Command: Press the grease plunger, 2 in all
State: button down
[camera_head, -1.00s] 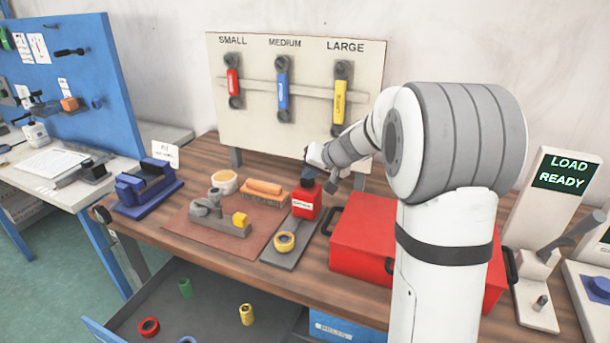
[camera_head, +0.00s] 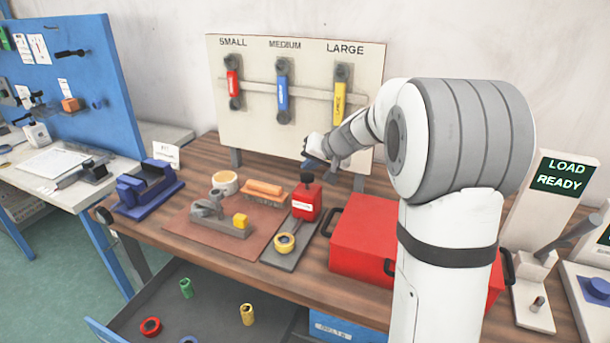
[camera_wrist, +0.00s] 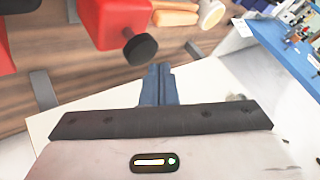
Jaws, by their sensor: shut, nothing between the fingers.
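The grease plunger is a black round knob (camera_head: 307,176) on a short stem, on top of a red block (camera_head: 306,203) with a white label. The block stands at the back end of a dark base plate (camera_head: 281,254). My gripper (camera_head: 313,160) is shut and empty, just above and behind the knob and apart from it. In the wrist view, the shut fingers (camera_wrist: 158,72) point towards the knob (camera_wrist: 140,49), with a gap between them. The red block (camera_wrist: 100,22) shows beyond it.
A yellow ring (camera_head: 284,243) sits on the front of the plate. A red case (camera_head: 365,235) stands close on the right. A brown mat (camera_head: 180,226) with a grey fixture lies left. The wrench board (camera_head: 240,130) rises close behind my gripper. A display reads "LOAD READY" (camera_head: 562,177).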

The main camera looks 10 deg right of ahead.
aim_at(310, 178)
jog(key=shift+r, duration=0.1)
jog(key=shift+r+p, duration=1.5)
jog(key=shift+r, duration=0.95)
jog(key=shift+s, duration=0.1)
dwell(0.6)
jog(key=s+f+n+g+h, duration=0.1)
jog(key=s+f+g+h, duration=0.1)
jog(key=s, duration=1.5)
jog(key=s+a+f+n+g+h, duration=0.1)
jog(key=s+f+g+h, duration=0.1)
jog(key=s, duration=1.6)
notch_tip(310, 178, down, 2)
jog(key=shift+s+f+n+g+h, duration=0.1)
jog(key=shift+s+n+g+h, duration=0.2)
jog(key=shift+g+h, duration=0.15)
